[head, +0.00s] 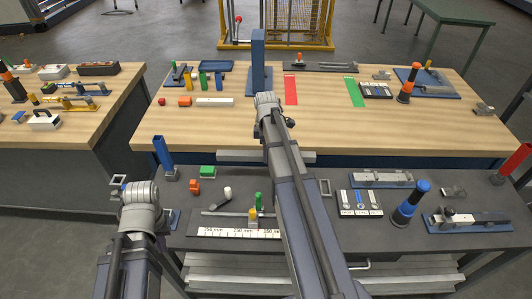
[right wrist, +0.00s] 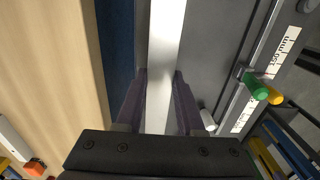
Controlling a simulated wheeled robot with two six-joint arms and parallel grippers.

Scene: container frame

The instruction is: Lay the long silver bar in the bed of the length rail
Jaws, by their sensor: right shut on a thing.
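The long silver bar (right wrist: 165,40) runs between the fingers of my right gripper (right wrist: 159,76), which is shut on it. In the head view, the bar (head: 230,155) lies crosswise near the front edge of the wooden table, partly behind my right arm. The length rail (head: 228,214) is on the dark table nearer to me, with a white millimetre scale along its front. It also shows at the right of the right wrist view (right wrist: 265,45), apart from the bar. My left arm's wrist (head: 140,192) is at the lower left; its fingers are hidden.
A green peg (head: 258,200) and a yellow piece (head: 253,213) stand at the rail. A white cylinder (head: 227,193) lies behind it. A blue post (head: 162,152) and a green block (head: 207,171) are to the left. A blue-topped post (head: 411,202) and fixtures are on the right.

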